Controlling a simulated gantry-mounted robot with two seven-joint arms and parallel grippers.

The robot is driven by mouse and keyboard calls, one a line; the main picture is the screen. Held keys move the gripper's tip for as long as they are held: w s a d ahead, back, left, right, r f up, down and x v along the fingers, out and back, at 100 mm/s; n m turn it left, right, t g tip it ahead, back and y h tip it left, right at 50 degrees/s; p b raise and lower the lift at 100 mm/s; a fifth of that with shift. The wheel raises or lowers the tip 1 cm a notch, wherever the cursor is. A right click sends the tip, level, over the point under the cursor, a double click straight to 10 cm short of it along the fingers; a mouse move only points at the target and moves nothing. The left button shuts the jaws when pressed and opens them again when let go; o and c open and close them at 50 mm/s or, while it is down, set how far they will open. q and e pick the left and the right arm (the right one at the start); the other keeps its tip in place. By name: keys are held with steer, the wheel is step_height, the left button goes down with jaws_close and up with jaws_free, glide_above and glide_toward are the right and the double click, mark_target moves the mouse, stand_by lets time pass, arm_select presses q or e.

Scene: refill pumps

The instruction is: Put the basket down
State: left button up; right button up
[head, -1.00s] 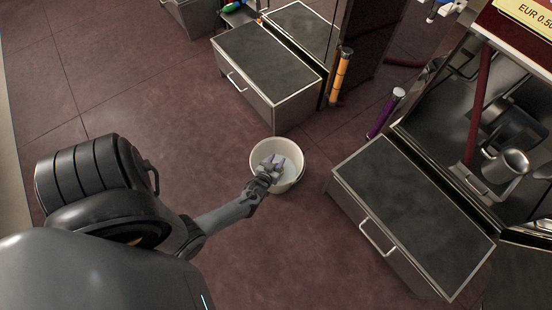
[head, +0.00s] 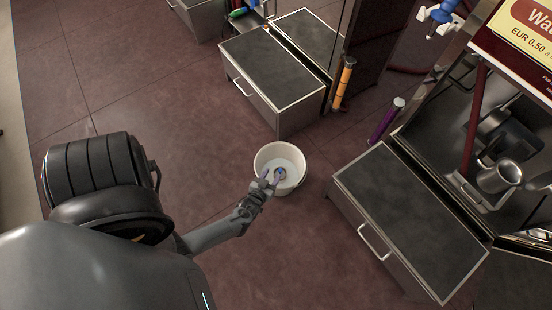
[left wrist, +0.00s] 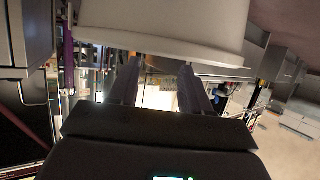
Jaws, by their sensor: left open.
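The basket, a round white bucket (head: 283,151), stands upright on the dark red tiled floor in the head view. A small blue and grey item (head: 280,174) shows inside it. My left gripper (head: 268,179) is open at the bucket's near left rim, and no rim shows between its fingers. In the left wrist view the bucket's white outer wall (left wrist: 165,18) fills the top, just beyond the open left fingers (left wrist: 160,82). The gap between them looks empty. My right gripper is not seen.
Metal cabinets with dark tops stand behind the bucket (head: 275,70) and to its right (head: 408,215). An orange tube (head: 343,82) and a purple tube (head: 387,120) stand upright beyond. The floor left of the bucket is clear.

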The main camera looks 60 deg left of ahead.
arm_select(q)
steer(key=w+d+r+m+g+h+p, duration=0.1)
steer(key=w+d+r+m+h, duration=0.15)
steer(key=r, duration=0.35)
steer(key=w+d+r+m+g+h+p, duration=0.1)
steer(key=w+d+r+h, duration=0.25)
steer(key=r, duration=0.35)
steer(key=s+d+r+m+g+h, duration=0.1)
steer(key=s+d+r+m+g, duration=0.1)
steer(key=s+d+r, duration=0.3)
steer(key=s+d+r+m+g+h, duration=0.1)
steer(key=s+d+r+m+g, duration=0.2)
steer(key=d+r, duration=0.4)
step_height(320, 180, up, 5)
steer(key=s+m, duration=0.1)
steer(key=s, duration=0.1)
steer(key=shift+s+d+f+h, duration=0.15)
steer(key=shift+s+d+h, duration=0.15)
steer(key=shift+s, duration=0.1)
step_height(320, 180, up, 68)
steer(key=p, duration=6.7)
steer(key=shift+f, duration=0.15)
